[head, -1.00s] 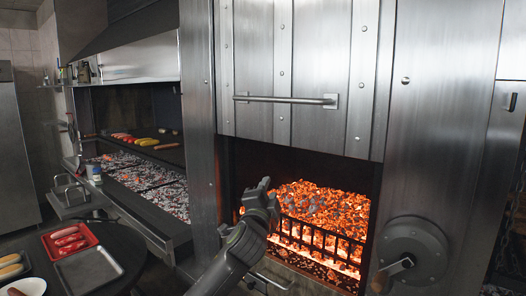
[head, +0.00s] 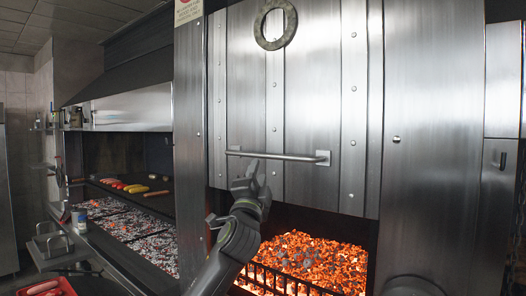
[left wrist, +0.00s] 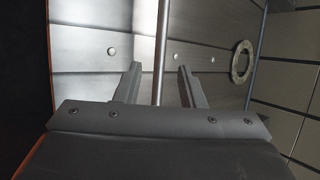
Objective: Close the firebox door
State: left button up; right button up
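The firebox door (head: 300,105) is a riveted steel panel. It stands raised, with glowing coals (head: 310,256) showing in the opening below it. Its horizontal bar handle (head: 280,156) is near its lower edge. My left gripper (head: 249,174) is just below and in front of the left part of the handle. In the left wrist view, the open left gripper (left wrist: 160,72) has its fingers on either side of the handle (left wrist: 161,45), apart from it. The right gripper is not in view.
A round metal ring (head: 275,24) is on the upper door. A grill bay (head: 125,215) with coals and food lies to the left. A chain wheel (head: 412,286) shows at the bottom right. A red tray (head: 45,287) is at the lower left.

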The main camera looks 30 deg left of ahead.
aim_at(263, 156)
pick_arm(q)
jog(key=p+x, duration=0.2)
jog(key=x, duration=0.6)
jog(key=shift+p, duration=0.3)
grip_shut()
